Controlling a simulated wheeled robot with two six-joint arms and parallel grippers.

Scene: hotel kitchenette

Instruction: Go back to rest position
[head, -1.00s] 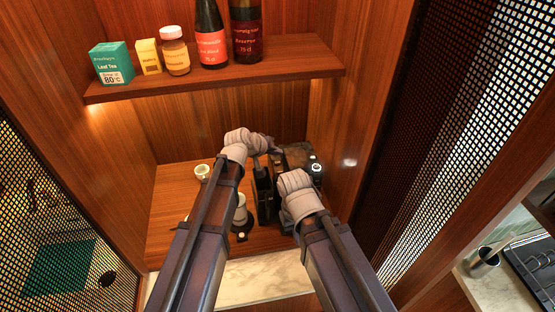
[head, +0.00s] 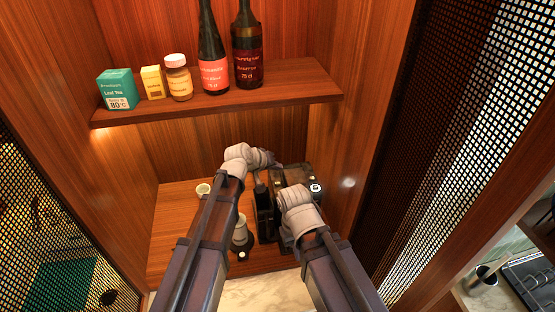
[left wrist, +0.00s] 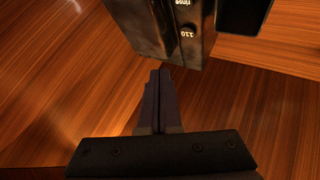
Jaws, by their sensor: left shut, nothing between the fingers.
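My left gripper (left wrist: 158,75) shows in the left wrist view with its two dark fingers together and nothing between them. It is just short of a black appliance (left wrist: 190,40) marked "rinse" and "110"; I cannot tell whether they touch. In the head view both my arms reach into the wooden niche. The dark coffee machine (head: 291,178) stands partly hidden behind my right arm. My right gripper cannot be made out behind that arm.
A small white cup (head: 203,190) stands at the niche's left; another light cup (head: 240,230) is partly covered by my left arm. The shelf (head: 300,85) above holds a tea box (head: 118,90), a yellow box (head: 153,82), a jar (head: 178,78) and two bottles. Mesh panels flank both sides.

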